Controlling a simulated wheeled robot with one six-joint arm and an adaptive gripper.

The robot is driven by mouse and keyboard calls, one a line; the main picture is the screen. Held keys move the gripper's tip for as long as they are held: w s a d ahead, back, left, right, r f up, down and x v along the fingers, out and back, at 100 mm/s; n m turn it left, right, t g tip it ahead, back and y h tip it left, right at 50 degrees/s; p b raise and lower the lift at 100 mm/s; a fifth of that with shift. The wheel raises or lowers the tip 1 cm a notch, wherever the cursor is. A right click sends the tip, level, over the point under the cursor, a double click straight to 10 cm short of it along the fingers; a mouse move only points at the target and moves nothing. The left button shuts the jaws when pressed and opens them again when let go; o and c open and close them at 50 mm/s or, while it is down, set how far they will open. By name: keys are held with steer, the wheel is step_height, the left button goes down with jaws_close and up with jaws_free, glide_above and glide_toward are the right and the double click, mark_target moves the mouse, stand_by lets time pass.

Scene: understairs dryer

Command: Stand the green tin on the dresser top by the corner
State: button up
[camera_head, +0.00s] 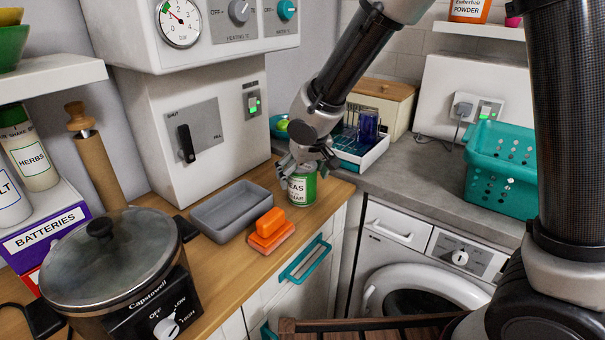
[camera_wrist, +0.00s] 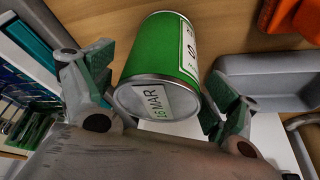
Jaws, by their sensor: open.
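The green tin (camera_head: 302,192), with a white label reading "EAS", stands upright on the wooden dresser top (camera_head: 222,262) near its far right corner. My gripper (camera_head: 306,166) is above it, pointing down, and partly hides its upper part. In the wrist view, the tin (camera_wrist: 158,55) shows its metal end with a "16 MAR" sticker. The open fingers of my gripper (camera_wrist: 150,84) lie on either side of it, with visible gaps.
A grey tray (camera_head: 230,212) and an orange sponge stack (camera_head: 270,230) are left of the tin. A slow cooker (camera_head: 105,262) stands front left. A white tray with a blue glass (camera_head: 368,125) is behind right. A teal basket (camera_head: 500,165) sits on the grey counter.

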steer(key=v, duration=1.2)
steer(key=s+d+r+m+h, duration=0.1)
steer(key=s+d+r, duration=0.2)
steer(key=d, duration=0.8)
steer(key=s+d+r+m, duration=0.2)
steer(key=d+r, duration=0.1)
steer(key=d, duration=0.8)
steer(key=s+d+f+m, duration=0.1)
steer(key=s+d, duration=1)
steer(key=s, duration=0.3)
steer(key=shift+s+m+h, duration=0.3)
steer(key=shift+m+h, duration=0.1)
steer(key=shift+c, duration=0.5)
